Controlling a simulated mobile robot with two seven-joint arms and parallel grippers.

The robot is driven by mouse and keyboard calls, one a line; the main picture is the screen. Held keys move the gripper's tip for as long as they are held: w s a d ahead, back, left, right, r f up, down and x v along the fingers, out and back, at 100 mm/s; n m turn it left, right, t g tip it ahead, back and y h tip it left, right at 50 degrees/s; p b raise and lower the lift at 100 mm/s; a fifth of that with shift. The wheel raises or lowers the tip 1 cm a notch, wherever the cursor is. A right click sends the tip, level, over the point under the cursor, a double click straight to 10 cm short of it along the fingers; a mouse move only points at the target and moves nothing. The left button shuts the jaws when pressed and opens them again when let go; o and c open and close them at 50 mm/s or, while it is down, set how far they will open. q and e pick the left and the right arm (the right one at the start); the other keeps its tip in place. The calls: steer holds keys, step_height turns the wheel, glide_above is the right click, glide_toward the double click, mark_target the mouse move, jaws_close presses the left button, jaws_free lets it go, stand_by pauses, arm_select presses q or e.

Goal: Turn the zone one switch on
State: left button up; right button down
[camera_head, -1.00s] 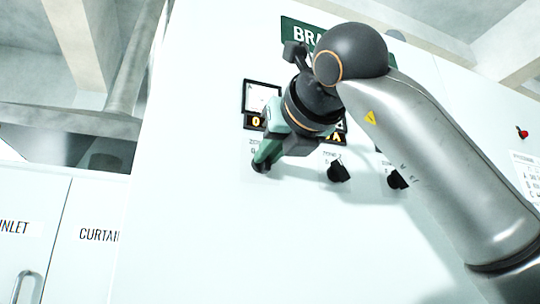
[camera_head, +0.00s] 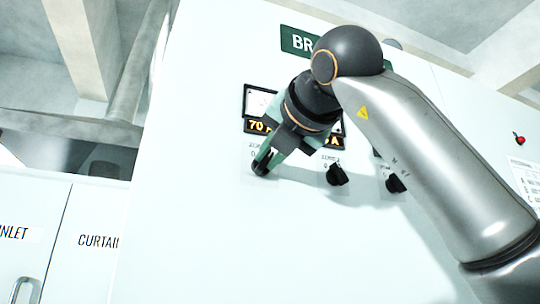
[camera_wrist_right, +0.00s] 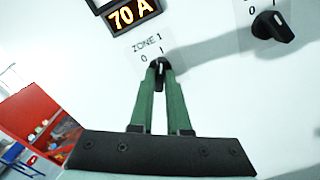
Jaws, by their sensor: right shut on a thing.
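The zone one switch (camera_wrist_right: 160,66) is a black rotary knob below the label "ZONE 1", with marks 0 and 1 above it. My right gripper (camera_wrist_right: 159,76) has its two green fingers shut on this knob, one on each side. In the head view the knob (camera_head: 259,168) shows at the fingertips, partly covered by the gripper. An amber display (camera_wrist_right: 134,14) above the switch reads "70 A". Which mark the knob points at is hard to tell behind the fingers. My left gripper is not in view.
A second black knob (camera_head: 337,175) and a third (camera_head: 396,183) sit to the right on the same white panel (camera_head: 220,250). A red button (camera_head: 519,139) is farther right. Cabinet doors labelled "CURTAIN" (camera_head: 98,240) and "INLET" stand at left.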

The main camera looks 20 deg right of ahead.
stand_by(0.4)
steer(key=c, duration=0.9)
jaws_free()
steer(key=shift+s, duration=0.15)
steer(key=shift+s, duration=0.3)
steer(key=s+b, duration=0.1)
steer(key=s, duration=0.5)
steer(key=s+b, duration=0.2)
steer(key=s, duration=0.3)
steer(key=shift+s+d, duration=0.2)
steer(key=shift+s, duration=0.15)
